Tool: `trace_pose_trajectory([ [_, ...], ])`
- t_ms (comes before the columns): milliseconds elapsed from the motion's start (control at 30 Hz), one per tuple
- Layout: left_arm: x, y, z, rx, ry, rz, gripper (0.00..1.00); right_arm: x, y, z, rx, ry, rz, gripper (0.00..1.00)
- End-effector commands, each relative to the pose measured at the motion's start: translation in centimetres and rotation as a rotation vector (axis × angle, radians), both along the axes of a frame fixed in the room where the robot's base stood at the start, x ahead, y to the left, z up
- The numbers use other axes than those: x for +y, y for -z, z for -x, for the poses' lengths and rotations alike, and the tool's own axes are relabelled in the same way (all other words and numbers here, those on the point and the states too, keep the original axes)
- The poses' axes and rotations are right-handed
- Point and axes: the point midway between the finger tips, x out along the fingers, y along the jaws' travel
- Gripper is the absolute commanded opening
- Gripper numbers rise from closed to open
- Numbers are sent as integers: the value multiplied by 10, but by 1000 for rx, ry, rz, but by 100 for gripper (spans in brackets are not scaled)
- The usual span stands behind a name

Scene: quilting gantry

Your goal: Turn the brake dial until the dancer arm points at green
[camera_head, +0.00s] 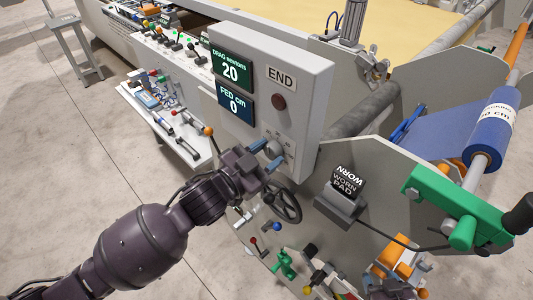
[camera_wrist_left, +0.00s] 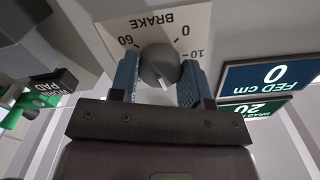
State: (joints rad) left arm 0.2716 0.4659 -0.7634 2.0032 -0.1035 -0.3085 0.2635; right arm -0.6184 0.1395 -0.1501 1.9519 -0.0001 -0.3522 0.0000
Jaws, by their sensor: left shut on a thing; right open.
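The brake dial (camera_head: 274,148) is a grey round knob on the front of the light grey control box. In the left wrist view the dial (camera_wrist_left: 159,64) sits on a white plate lettered BRAKE, with 0, 10 and 60 legible. My left gripper (camera_head: 267,154) has its blue fingers on opposite sides of the knob and is shut on it; the fingers also show in the left wrist view (camera_wrist_left: 158,82). I cannot make out for certain which part is the dancer arm, or a green mark it points at. My right gripper is not in view.
The control box (camera_head: 313,100) shows DRAG newtons 20 (camera_head: 231,69) and FED cm 0 (camera_head: 236,104). A black handwheel (camera_head: 287,207) and a block marked WORN PAD (camera_head: 345,185) are close by. A green bracket (camera_head: 440,205) and a blue roll (camera_head: 490,125) stand at the right.

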Motion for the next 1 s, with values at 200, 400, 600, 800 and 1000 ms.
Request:
trace_pose_trajectory([
  [200, 0, -1, 0, -10, 1, -4, 19, 0, -1, -1, -3, 0, 0, 56],
  [400, 0, -1, 0, -9, 1, -4, 19, 0, -1, -1, -3, 0, 0, 56],
  [600, 0, -1, 0, -8, 1, -4, 69, 0, -1, -1, -3, 0, 0, 56],
  [800, 0, -1, 0, -7, 1, -4, 69, 0, -2, -1, -3, 0, 0, 56],
  [1000, 8, 1, 7, -7, -1, -6, 69, 0, 0, -1, -4, 0, 0, 56],
])
